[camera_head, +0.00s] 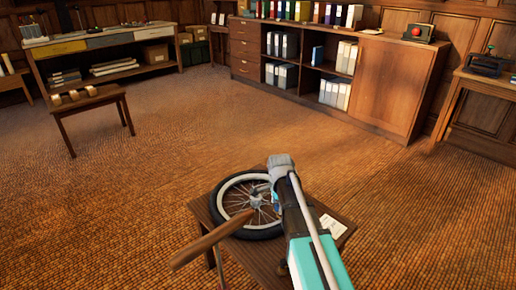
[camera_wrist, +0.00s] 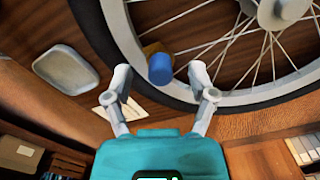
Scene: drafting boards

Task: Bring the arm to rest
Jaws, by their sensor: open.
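My gripper (camera_wrist: 160,71) is open, its two pale fingers spread wide in the wrist view. My teal arm reaches over a small wooden table (camera_head: 263,259) in the head view and hides part of it. A spoked wheel with a black tyre (camera_head: 224,192) lies on that table; the wheel also shows beyond the fingers in the wrist view (camera_wrist: 176,94). A small blue-and-tan cylinder (camera_wrist: 160,69) appears beyond and between the fingertips, with no visible grip on it. Whether it touches the wheel I cannot tell.
A wooden handle (camera_head: 212,240) extends over the table's left edge. A white card (camera_head: 332,226) lies at its right. A stool (camera_head: 92,103), a workbench (camera_head: 110,42), a cabinet (camera_head: 388,86) and a side table (camera_head: 483,82) stand farther off. Open floor (camera_head: 190,130) lies between.

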